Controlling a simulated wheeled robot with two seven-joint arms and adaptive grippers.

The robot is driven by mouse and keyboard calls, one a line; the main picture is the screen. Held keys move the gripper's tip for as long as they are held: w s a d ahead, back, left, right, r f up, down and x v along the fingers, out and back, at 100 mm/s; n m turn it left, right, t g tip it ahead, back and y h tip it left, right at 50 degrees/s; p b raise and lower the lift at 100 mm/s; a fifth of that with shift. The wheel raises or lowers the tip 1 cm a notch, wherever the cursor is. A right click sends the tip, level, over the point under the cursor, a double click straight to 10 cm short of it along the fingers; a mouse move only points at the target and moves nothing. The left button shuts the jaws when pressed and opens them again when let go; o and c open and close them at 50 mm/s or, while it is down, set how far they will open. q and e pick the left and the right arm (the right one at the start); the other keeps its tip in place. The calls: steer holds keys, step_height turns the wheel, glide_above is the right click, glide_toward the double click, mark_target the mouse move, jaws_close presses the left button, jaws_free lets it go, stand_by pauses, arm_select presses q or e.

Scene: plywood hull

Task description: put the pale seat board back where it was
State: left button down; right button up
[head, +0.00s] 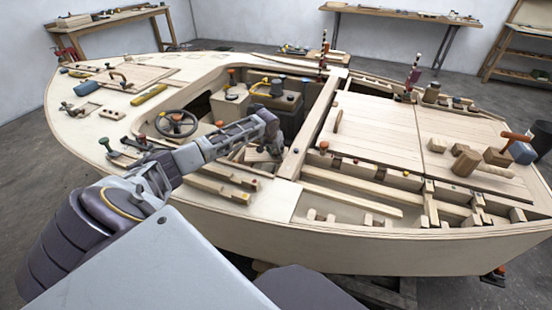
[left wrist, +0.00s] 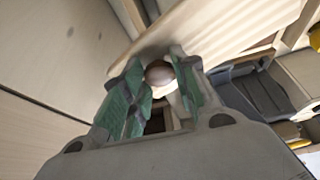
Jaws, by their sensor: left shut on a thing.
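My left arm reaches over the near side of the plywood hull (head: 240,205) into the open cockpit. My left gripper (head: 272,143) points down there, partly hidden by its own wrist. In the left wrist view my left gripper (left wrist: 157,88) has its green-padded fingers on either side of a round brown knob (left wrist: 160,74) and is shut on it. A pale board (left wrist: 225,38), apparently the seat board, lies right behind the knob. In the head view a pale wooden piece (head: 262,156) shows below the gripper; I cannot tell if it is the same board. My right gripper is not in view.
A steering wheel (head: 175,124) stands left of the gripper. A crossbeam (head: 308,130) borders the cockpit on the right. Small tools lie on the left deck.

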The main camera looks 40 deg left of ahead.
arm_select(q)
steer(key=shift+f, duration=0.45)
step_height(320, 180, down, 2)
steer(key=shift+f+b, duration=0.15)
steer(key=shift+b, duration=0.25)
steer(key=shift+f, duration=0.25)
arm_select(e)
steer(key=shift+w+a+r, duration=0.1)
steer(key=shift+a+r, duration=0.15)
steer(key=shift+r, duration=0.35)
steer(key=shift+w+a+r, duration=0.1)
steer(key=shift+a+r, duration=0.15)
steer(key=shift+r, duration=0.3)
arm_select(q)
steer(key=shift+f, duration=0.2)
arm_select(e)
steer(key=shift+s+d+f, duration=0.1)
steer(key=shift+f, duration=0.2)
arm_select(q)
steer(key=shift+f, duration=0.35)
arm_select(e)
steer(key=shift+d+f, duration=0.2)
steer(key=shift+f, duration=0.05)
